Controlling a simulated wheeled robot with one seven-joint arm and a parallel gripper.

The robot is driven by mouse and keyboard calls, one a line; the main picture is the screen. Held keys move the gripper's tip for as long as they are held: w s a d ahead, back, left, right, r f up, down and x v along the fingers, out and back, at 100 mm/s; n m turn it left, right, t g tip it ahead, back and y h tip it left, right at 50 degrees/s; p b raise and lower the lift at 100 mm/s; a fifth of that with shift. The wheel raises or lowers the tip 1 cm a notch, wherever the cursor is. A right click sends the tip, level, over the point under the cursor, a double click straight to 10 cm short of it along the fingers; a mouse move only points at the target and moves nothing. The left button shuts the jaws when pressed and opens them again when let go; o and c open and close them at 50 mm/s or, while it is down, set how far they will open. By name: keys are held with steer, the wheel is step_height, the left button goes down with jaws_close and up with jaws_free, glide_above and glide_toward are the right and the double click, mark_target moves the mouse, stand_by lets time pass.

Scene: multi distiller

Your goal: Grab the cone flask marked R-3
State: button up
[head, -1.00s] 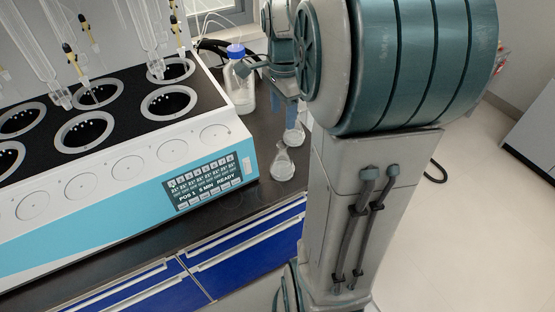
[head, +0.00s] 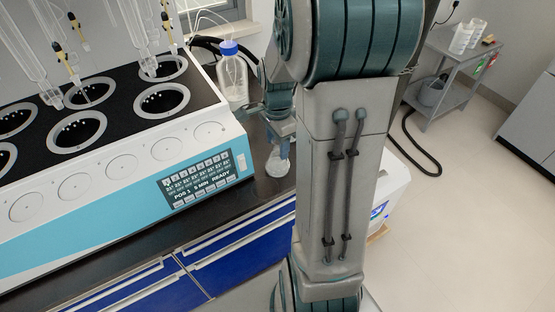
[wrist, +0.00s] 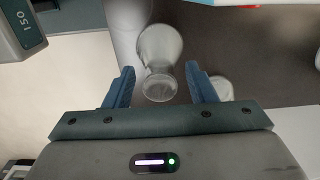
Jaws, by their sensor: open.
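A clear glass cone flask (head: 277,166) stands on the dark bench at the front right corner of the blue and white distiller. In the wrist view, a clear flask (wrist: 160,48) lies between the two blue fingers of my gripper (wrist: 159,69), with a gap visible on each side. My gripper is open. In the head view my gripper (head: 280,149) points down over the flask and partly hides it. No R-3 mark can be read. A second clear glass piece (wrist: 222,88) shows beside the right finger in the wrist view.
The distiller (head: 212,185) stands close on the left of the flask, with glass tubes above its wells. A blue-capped bottle (head: 232,77) stands behind. Blue drawers (head: 240,240) are below the bench edge. A grey cart (head: 445,65) stands on the floor at right.

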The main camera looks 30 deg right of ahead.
jaws_close()
steer(key=shift+r, duration=0.2)
